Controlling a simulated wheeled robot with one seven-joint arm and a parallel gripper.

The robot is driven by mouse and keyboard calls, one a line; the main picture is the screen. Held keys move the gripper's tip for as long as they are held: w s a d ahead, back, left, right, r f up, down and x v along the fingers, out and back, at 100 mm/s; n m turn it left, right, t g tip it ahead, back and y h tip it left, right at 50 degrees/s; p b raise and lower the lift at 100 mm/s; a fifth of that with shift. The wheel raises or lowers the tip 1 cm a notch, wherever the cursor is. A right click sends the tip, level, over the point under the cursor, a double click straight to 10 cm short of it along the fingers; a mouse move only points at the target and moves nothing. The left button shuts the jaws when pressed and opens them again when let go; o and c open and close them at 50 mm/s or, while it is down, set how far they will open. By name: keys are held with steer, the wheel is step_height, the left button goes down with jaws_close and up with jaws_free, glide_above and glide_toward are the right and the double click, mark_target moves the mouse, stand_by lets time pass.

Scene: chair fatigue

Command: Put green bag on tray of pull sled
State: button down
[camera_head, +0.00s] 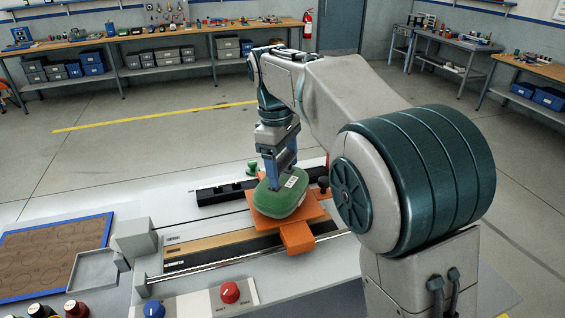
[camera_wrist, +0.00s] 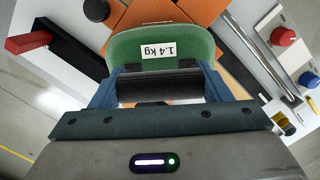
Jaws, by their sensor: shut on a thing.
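The green bag (camera_head: 281,198) is a rounded pouch with a white label. In the wrist view the bag (camera_wrist: 192,40) fills the space at the fingers, and its label reads 1.4 kg. My gripper (camera_head: 276,183) points down and is shut on the top of the bag; its blue fingers (camera_wrist: 160,88) show in the wrist view. The orange tray of the pull sled (camera_head: 318,214) lies directly under the bag. The bag appears to be on or just above the tray; I cannot tell whether it touches. The bag hides the tray's middle.
A metal rail (camera_head: 240,262) runs along the front of the sled track. A red knob (camera_head: 230,292) and a blue knob (camera_head: 154,310) sit on the front panel. A blue-framed brown board (camera_head: 50,250) lies at left. A grey block (camera_head: 136,238) stands at the track's left end.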

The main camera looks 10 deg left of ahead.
steer(key=shift+f, duration=0.15)
steer(key=shift+f, duration=0.15)
steer(key=shift+c, duration=0.8)
jaws_free()
steer(key=shift+r+p, duration=0.6)
steer(key=shift+r, duration=0.1)
steer(key=r+p, duration=0.1)
steer(key=r, duration=0.2)
steer(key=r+p, duration=0.2)
steer(key=r, duration=0.1)
steer(key=a+r+p, duration=0.1)
steer(key=r, duration=0.2)
steer(key=shift+w+a+r, duration=0.1)
steer(key=shift+w+r, duration=0.05)
steer(key=shift+w, duration=0.05)
steer(key=shift+r, duration=0.7)
